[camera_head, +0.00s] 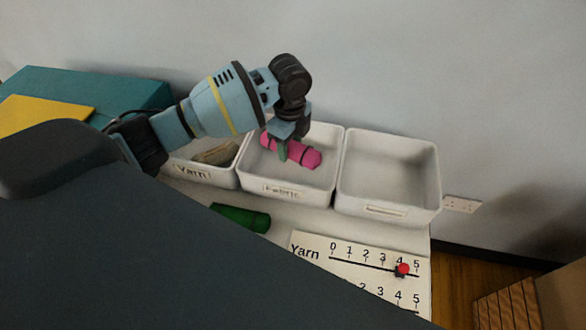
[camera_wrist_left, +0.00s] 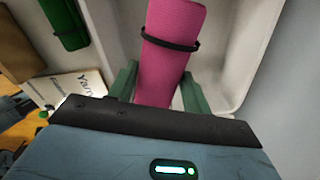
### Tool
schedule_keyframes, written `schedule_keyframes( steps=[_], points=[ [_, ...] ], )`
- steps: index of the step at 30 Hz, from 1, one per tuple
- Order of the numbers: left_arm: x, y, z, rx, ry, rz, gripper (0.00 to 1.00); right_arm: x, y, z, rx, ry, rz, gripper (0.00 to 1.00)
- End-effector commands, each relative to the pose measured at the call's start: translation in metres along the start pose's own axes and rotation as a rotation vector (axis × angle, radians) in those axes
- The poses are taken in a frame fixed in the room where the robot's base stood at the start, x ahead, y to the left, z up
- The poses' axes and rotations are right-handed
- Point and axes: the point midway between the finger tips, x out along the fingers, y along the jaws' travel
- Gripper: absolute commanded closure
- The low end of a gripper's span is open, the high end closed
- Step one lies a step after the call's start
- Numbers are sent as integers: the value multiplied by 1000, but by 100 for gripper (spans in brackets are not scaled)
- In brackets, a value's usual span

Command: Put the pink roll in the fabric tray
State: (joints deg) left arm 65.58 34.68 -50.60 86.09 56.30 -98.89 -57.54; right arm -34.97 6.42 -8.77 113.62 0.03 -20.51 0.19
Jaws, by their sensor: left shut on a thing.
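The pink roll (camera_head: 291,150) has a dark band around it. It is between the fingers of my left gripper (camera_head: 294,147), which is shut on it, over the white tray labelled Fabric (camera_head: 287,192). In the left wrist view the pink roll (camera_wrist_left: 172,45) lies between the green fingertips (camera_wrist_left: 158,90), with the pale tray walls (camera_wrist_left: 240,60) around it. I cannot tell whether the roll touches the tray floor. My right gripper is not in view.
The Yarn tray (camera_head: 195,173) on the left holds a beige item. The right tray (camera_head: 388,175) looks empty. A green roll (camera_head: 241,217) lies in front of the trays. A Yarn counter board (camera_head: 360,262) with a red bead stands at the front. A wall is behind.

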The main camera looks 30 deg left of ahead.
Motion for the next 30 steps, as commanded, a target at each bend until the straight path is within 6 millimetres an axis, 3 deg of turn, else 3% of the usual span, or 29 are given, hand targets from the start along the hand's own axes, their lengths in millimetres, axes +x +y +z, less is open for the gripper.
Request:
schedule_keyframes(
  steps=[12,22,30],
  points=[
    [6,-3,2,60,-2,2,75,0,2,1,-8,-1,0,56],
    [50,-2,2,59,-2,6,75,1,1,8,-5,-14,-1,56],
    [63,-2,2,59,-2,4,75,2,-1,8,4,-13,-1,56]
  ],
)
